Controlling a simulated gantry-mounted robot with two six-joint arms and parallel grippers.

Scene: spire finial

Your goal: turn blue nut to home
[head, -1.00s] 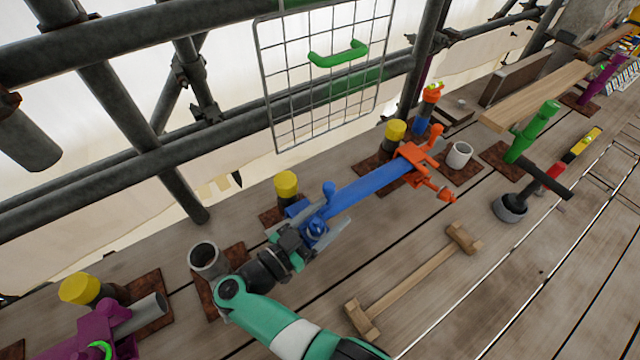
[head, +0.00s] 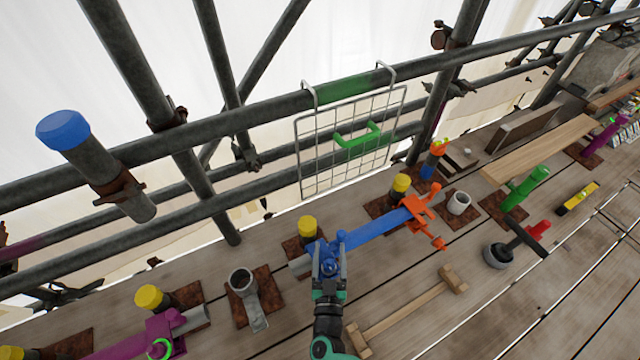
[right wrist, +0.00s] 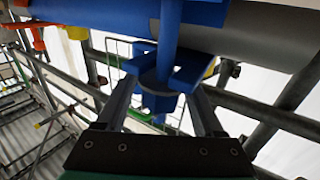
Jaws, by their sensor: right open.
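The blue nut (head: 329,266) sits at the near end of a blue tube (head: 376,234) that lies on the deck, with an orange clamp (head: 420,208) at its far end. In the right wrist view the blue nut (right wrist: 158,82) has stubby lobes and surrounds a blue stud (right wrist: 170,30). My right gripper (head: 329,276) is at the nut, partly covering it. In the right wrist view its open fingers (right wrist: 160,103) stand either side of the nut, with gaps visible; whether either one touches it I cannot tell. My left gripper is not in view.
Yellow-capped posts (head: 307,226) stand close behind the tube. A wooden mallet (head: 408,308) lies to the right of my arm. A grey pipe fitting (head: 245,291) and a purple clamp (head: 150,335) are to the left. Scaffold rails and a wire mesh panel (head: 350,140) rise behind.

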